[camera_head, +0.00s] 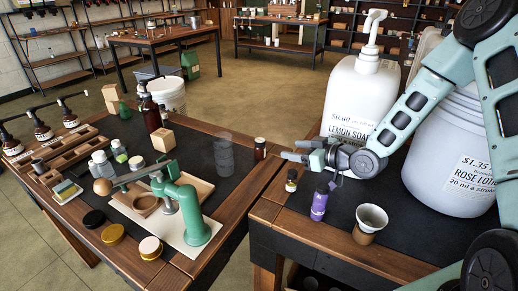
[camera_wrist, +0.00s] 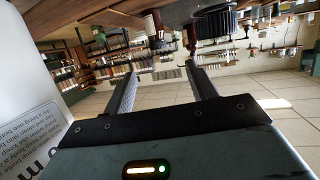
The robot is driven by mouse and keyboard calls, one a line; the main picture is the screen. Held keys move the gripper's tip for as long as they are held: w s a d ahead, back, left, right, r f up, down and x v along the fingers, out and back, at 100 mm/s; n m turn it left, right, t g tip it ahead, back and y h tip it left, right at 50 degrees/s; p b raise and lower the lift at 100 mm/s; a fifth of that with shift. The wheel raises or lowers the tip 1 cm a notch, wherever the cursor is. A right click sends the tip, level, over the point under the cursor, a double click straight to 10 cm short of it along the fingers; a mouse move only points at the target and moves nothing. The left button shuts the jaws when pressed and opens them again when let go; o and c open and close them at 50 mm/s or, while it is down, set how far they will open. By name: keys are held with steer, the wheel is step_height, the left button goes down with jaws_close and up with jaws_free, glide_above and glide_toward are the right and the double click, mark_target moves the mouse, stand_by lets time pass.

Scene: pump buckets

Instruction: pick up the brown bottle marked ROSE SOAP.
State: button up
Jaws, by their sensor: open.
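A dark brown bottle (camera_head: 151,112) stands upright at the back of the left table, beside a white tub. Several brown bottles with pale labels, one of them this bottle (camera_head: 42,130), stand along that table's left edge under dark spouts. Their labels are too small to read, so I cannot tell which is marked ROSE SOAP. My gripper (camera_head: 295,150) is open and empty, pointing left above the right table's left part, in front of the LEMON SOAP container. In the wrist view its two fingers (camera_wrist: 162,70) are apart with nothing between them.
The white LEMON SOAP pump container (camera_head: 358,95) and white ROSE LOTION bucket (camera_head: 447,150) stand on the right table. A purple bottle (camera_head: 320,203) and a cup (camera_head: 371,220) stand nearer. A green press (camera_head: 190,208) occupies the left table.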

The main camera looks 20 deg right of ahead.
mark_target(264, 143)
steer(key=x, duration=1)
steer(key=shift+s+p, duration=0.1)
steer(key=shift+p, duration=0.25)
steer(key=shift+w+d+p+x, duration=0.15)
steer(key=shift+p+x, duration=0.1)
steer(key=shift+x, duration=1.1)
steer(key=shift+w+d+p+x, duration=0.1)
steer(key=shift+p+x, duration=0.1)
steer(key=shift+x, duration=1.15)
steer(key=shift+r, duration=0.2)
steer(key=c, duration=1.1)
